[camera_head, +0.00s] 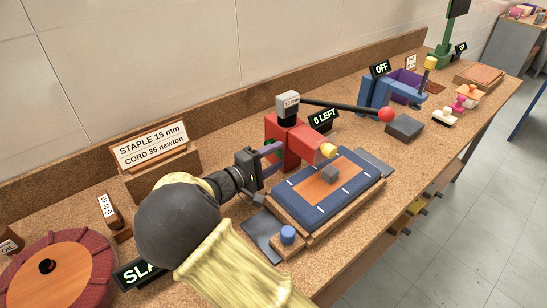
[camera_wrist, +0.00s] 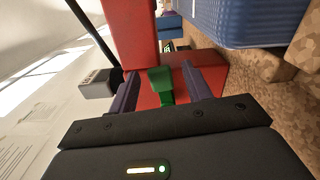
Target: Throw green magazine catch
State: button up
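The green magazine catch (camera_wrist: 162,86) is a small block on the side of the red machine (camera_wrist: 188,58), seen in the wrist view. My gripper (camera_wrist: 160,82) is open, with one purple finger on each side of the catch. Gaps show between the catch and both fingers. In the head view my gripper (camera_head: 272,154) reaches the left side of the red machine (camera_head: 293,139); the catch is mostly hidden there. A grey block marked 10 mm (camera_head: 288,102) tops the machine, and a black lever with a red ball (camera_head: 386,115) extends right.
A blue pad with an orange panel (camera_head: 318,187) lies before the machine, with a blue button (camera_head: 288,234) nearby. A "0 LEFT" sign (camera_head: 323,120) stands behind. A "STAPLE 15 mm, CORD 35 newton" card (camera_head: 155,143) and red turntable (camera_head: 70,270) are left.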

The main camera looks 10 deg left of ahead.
notch_tip(320, 180, up, 10)
jog(key=shift+p, duration=0.45)
dwell(0.5)
